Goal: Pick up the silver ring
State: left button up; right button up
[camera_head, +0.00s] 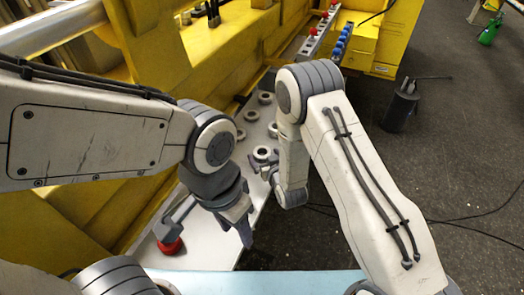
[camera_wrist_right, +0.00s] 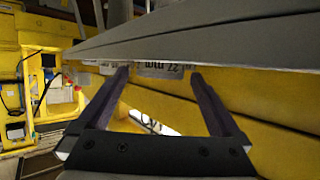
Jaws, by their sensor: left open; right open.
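Several silver rings lie on the pale ledge (camera_head: 205,235) along the yellow structure. One silver ring (camera_head: 262,153) lies close to my right gripper, and others (camera_head: 265,98) lie farther back along the ledge. My right gripper (camera_head: 260,168) is open beside the nearest rings, and its wrist partly hides that area. In the right wrist view its two dark fingers (camera_wrist_right: 158,78) are apart, with no ring visible between them. My left gripper (camera_head: 246,232) points down over the near part of the ledge, open, with no ring visible in it.
Blue knobs (camera_head: 342,42) and red knobs (camera_head: 313,31) are at the back. A dark canister (camera_head: 401,107) stands on the floor at right. A grey beam (camera_wrist_right: 220,45) crosses the right wrist view.

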aim_at(260, 149)
jog(key=shift+p+x, duration=0.4)
jog(key=shift+x, duration=0.65)
jog(key=shift+w+a+f, duration=0.15)
jog(key=shift+w, duration=0.35)
grip_shut()
pick_arm(q)
jog(key=shift+r, duration=0.95)
pick_arm(e)
jog(key=shift+r, duration=0.2)
